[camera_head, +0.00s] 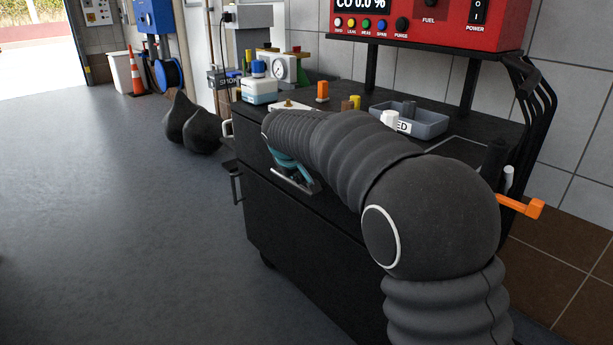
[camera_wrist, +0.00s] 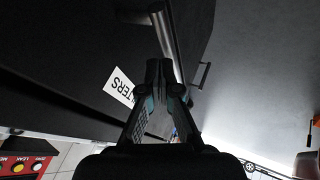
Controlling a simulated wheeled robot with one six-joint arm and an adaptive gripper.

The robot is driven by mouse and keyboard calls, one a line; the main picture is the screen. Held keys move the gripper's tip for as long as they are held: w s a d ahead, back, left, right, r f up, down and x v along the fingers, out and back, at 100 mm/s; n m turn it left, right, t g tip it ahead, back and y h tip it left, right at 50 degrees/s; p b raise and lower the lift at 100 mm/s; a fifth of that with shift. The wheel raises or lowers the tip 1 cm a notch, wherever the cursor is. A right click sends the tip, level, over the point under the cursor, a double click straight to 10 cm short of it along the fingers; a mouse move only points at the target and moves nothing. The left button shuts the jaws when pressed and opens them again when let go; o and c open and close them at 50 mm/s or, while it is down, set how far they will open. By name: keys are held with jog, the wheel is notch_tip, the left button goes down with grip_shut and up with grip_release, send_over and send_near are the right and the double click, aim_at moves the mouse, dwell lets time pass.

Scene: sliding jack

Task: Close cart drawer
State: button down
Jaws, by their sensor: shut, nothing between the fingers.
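The black cart (camera_head: 300,235) stands in the middle of the head view. My arm reaches across its top and bends down over its edge. My gripper (camera_wrist: 161,70) is shut and empty, with its fingertips together at a grey bar handle (camera_wrist: 164,32) in the wrist view. I cannot tell whether they touch it. A white label ending in "TERS" (camera_wrist: 119,86) shows on the dark face beside the fingers, partly hidden. A second bar handle (camera_wrist: 203,76) is farther off. In the head view my arm hides part of the cart, and I cannot tell how far the drawer stands out.
The cart top holds a grey tray (camera_head: 425,122), a white box with a blue lid (camera_head: 259,90), a gauge (camera_head: 279,70) and small bottles. A red analyser (camera_head: 430,18) stands above. Dark sacks (camera_head: 190,125) lie behind left. The floor (camera_head: 120,220) at left is clear.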

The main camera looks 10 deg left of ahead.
jog(key=v, duration=0.9)
jog(key=s+d+f+m+g, duration=0.1)
jog(key=s+d+f+g, duration=0.2)
jog(key=s+d+f, duration=0.5)
jog(key=s+d+f+m+t, duration=0.1)
jog(key=s+d+m, duration=0.7)
jog(key=s+d, duration=1.6)
jog(key=shift+s+d, duration=0.35)
jog(key=shift+s, duration=0.45)
